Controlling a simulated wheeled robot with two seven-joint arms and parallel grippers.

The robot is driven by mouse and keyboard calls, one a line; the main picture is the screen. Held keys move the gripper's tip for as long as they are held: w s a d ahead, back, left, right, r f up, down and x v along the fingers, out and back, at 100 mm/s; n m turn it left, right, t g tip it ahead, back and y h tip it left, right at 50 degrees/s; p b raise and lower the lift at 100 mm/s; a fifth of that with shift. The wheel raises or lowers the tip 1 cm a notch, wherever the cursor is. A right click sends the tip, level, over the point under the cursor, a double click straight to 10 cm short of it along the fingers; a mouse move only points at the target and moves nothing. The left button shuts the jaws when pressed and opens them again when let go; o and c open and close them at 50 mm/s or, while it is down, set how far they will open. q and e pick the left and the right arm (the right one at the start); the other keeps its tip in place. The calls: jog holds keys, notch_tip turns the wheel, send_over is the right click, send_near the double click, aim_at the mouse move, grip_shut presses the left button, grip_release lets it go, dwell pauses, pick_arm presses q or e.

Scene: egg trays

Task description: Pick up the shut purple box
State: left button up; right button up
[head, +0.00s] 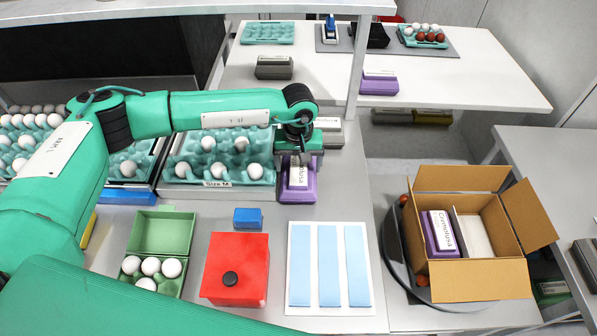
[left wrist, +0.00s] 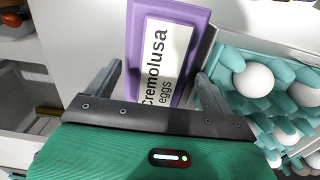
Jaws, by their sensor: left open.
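The shut purple box (head: 297,188) lies on the grey table beside the egg tray marked Size M, with a white "Cremolusa eggs" label on top. My left gripper (head: 298,160) is over the far part of this box and hides that part. In the left wrist view the purple box (left wrist: 190,14) shows between the two fingers of my left gripper (left wrist: 150,85), which are spread apart with nothing held. Whether the fingers reach down beside the box cannot be told. My right gripper does not show.
The Size M egg tray (head: 183,168) stands close left of the box. A grey box (head: 328,134) is just behind. Another purple box (head: 432,238) sits in an open carton (head: 465,279) at right. A red box (head: 237,254) and a blue-striped white board (head: 318,228) lie in front.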

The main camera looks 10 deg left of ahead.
pick_arm(q)
jog(key=shift+f, duration=0.45)
jog(key=shift+c, duration=0.3)
jog(key=c, duration=0.6)
jog(key=shift+r, duration=0.15)
